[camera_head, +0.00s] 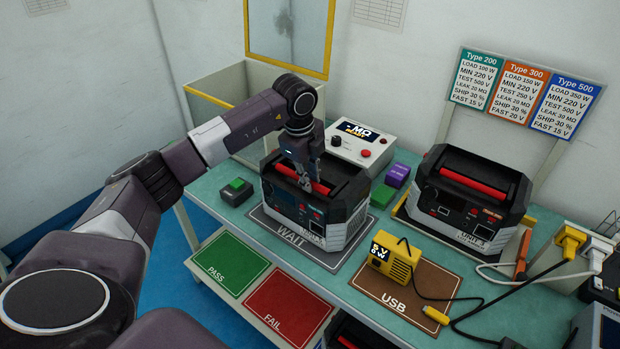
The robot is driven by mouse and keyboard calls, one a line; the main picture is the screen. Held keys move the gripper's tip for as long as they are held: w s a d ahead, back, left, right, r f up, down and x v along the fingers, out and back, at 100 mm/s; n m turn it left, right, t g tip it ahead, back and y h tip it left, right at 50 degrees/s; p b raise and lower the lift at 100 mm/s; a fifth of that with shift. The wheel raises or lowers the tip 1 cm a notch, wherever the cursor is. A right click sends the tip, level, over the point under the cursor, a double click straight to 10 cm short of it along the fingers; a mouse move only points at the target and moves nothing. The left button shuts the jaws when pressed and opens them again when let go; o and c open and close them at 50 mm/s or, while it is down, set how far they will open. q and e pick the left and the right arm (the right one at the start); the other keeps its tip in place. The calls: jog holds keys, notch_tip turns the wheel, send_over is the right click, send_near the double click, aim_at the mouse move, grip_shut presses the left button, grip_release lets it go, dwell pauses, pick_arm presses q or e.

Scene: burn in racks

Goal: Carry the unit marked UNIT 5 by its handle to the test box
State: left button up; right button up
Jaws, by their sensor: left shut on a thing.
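A black and grey unit (284,204) with a red handle stands over the grey WAIT mat (285,234); whether it touches the mat is unclear. The label low on its front is too small to read surely. My left gripper (308,184) comes down from above and is shut on this unit's red handle. A box with yellow-edged walls (228,88) and a raised, yellow-framed window panel (290,55) stands behind, likely the test box. My right gripper is out of view.
A white MΩ meter (362,146) stands close behind the held unit. A green-buttoned box (236,190) is at its left. Green PASS (232,259) and red FAIL (288,305) mats lie in front.

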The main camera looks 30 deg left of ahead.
pick_arm(q)
jog(key=shift+o, duration=1.2)
jog(key=shift+c, duration=1.4)
jog(key=shift+w+r+p, duration=0.15)
jog(key=shift+r+p, duration=0.3)
jog(key=shift+r, duration=0.45)
jog(key=o, duration=0.3)
